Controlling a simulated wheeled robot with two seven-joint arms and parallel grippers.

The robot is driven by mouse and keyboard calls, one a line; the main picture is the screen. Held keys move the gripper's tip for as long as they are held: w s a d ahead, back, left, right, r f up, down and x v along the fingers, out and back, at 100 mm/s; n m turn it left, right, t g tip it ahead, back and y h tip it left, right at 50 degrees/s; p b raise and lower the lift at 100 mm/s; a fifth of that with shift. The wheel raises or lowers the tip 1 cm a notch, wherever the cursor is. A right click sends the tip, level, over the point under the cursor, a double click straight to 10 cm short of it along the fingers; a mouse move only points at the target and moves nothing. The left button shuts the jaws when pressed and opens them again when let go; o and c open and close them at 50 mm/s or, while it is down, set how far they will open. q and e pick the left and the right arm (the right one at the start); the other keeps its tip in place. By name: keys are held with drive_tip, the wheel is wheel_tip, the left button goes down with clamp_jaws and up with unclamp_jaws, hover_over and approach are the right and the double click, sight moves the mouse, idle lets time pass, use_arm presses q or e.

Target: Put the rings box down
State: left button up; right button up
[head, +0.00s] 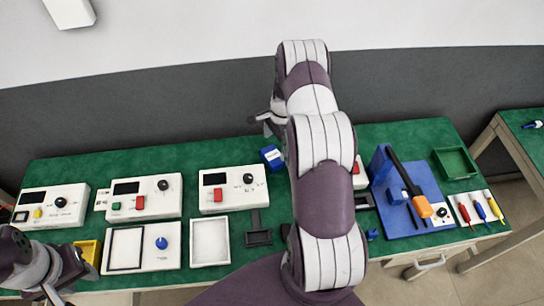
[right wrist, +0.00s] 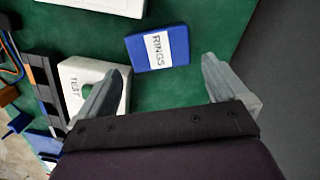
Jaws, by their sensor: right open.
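The rings box (right wrist: 172,58), blue with a white RINGS label, lies on the green table in the right wrist view. In the head view the box (head: 271,158) sits at the back middle, just left of my right arm. My right gripper (right wrist: 163,75) is open and empty, its fingers apart on either side of the near end of the box, not closed on it. In the head view the right gripper (head: 268,122) shows only in part above the box. My left gripper (head: 52,292) is at the lower left; its jaws are too unclear to judge.
A white TEST unit (right wrist: 80,72) is beside one right finger. White panels (head: 233,190) with knobs and buttons line the table (head: 275,240). A blue board (head: 410,205), a green tray (head: 455,163) and screwdrivers (head: 480,210) are at the right. My right arm hides the middle.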

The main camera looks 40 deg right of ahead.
sight(273, 154)
drive_tip(key=f+p, duration=0.1)
drive_tip(key=f, duration=0.2)
drive_tip(key=a+f+p, duration=0.1)
drive_tip(key=f, duration=0.2)
drive_tip(key=shift+a, duration=0.1)
drive_tip(key=shift+f, duration=0.25)
drive_tip(key=shift+r, duration=0.1)
drive_tip(key=c, duration=0.7)
drive_tip(key=shift+c, duration=0.4)
